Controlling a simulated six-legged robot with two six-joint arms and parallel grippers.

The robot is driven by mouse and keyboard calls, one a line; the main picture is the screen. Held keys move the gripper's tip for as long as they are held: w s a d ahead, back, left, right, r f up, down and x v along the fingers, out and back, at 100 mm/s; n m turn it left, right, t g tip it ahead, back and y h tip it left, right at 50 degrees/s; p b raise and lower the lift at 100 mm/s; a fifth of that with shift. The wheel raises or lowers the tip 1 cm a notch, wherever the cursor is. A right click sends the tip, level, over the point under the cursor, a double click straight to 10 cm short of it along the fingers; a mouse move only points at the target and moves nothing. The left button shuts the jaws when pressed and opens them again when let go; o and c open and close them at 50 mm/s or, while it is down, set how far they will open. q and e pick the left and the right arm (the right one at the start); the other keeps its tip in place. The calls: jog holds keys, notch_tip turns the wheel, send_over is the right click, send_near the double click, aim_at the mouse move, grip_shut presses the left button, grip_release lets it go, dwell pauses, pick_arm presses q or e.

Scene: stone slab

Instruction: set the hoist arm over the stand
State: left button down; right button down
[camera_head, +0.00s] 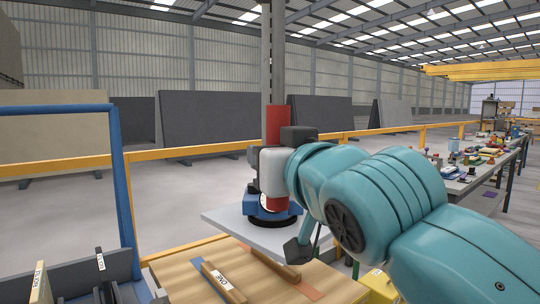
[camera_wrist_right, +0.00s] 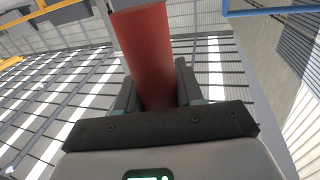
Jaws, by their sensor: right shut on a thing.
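A red upright bar (camera_head: 276,124), likely part of the hoist, rises behind my right wrist. It stands over a round blue base (camera_head: 268,212) with a dial, on a light grey tabletop. In the right wrist view the red bar (camera_wrist_right: 147,55) passes between the two dark fingers of my right gripper (camera_wrist_right: 157,88), which is shut on it. In the head view my teal right arm comes in from the right, and its wrist covers the bar's middle. I cannot tell which part is the stand. My left gripper is not in view.
A wooden board (camera_head: 188,281) with labelled slats lies in front. A blue frame (camera_head: 120,175) and grey bins stand at the left. A yellow rail (camera_head: 66,164) runs behind. A bench (camera_head: 486,165) with many small items stands at the right. Stone slabs (camera_head: 206,122) stand farther back.

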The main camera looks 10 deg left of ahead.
jog(key=shift+a+f, duration=0.1)
jog(key=shift+f, duration=0.1)
jog(key=c, duration=1.1)
grip_release()
jog(key=o, duration=0.3)
jog(key=shift+s+r, duration=0.1)
jog(key=shift+r, duration=0.05)
jog(key=b+v, duration=0.3)
jog(key=v, duration=1.3)
jog(key=shift+b, duration=0.35)
jog(key=shift+s, duration=0.1)
